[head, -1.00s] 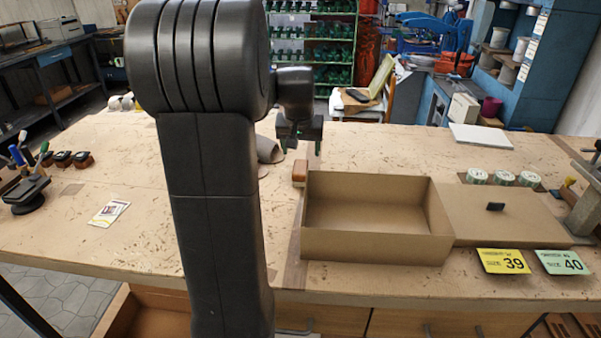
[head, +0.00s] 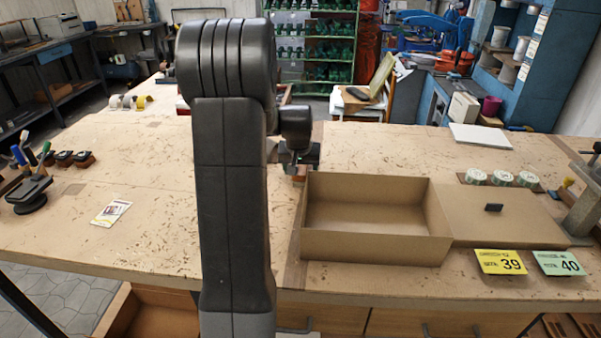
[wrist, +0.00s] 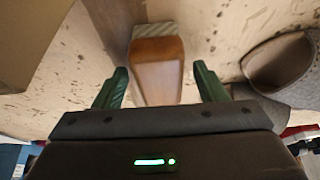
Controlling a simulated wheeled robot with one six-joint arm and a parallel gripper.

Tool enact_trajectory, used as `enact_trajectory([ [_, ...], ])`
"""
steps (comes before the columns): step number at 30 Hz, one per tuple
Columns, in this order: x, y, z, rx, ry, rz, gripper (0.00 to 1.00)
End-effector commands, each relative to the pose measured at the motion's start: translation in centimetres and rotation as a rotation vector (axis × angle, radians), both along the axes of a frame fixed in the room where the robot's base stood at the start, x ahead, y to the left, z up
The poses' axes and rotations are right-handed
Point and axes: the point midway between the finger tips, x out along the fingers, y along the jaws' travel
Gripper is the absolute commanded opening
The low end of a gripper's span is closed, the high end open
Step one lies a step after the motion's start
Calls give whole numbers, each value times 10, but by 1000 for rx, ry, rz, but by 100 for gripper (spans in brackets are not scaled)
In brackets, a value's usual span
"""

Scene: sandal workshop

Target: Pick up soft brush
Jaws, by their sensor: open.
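The soft brush (wrist: 157,68) has an orange-brown wooden body with a pale bristle strip at its far end in the wrist view. It lies on the bench. My gripper (wrist: 160,72) is open, with one green finger on each side of the brush and a visible gap to each. I cannot tell how far the fingertips are above the bench. In the head view my gripper (head: 300,160) is just beyond the back left corner of the open cardboard box and mostly hides the brush.
The open cardboard box (head: 378,248) stands right beside the brush. A grey curved felt piece (wrist: 282,63) lies to the right in the wrist view. The bench's left middle is mostly clear.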

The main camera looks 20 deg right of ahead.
Motion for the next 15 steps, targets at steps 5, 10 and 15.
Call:
enact_trajectory([
  [5, 0, 0, 0, 0, 0, 0, 50],
  [10, 0, 0, 0, 0, 0, 0, 17],
  [15, 0, 0, 1, 0, -1, 0, 17],
])
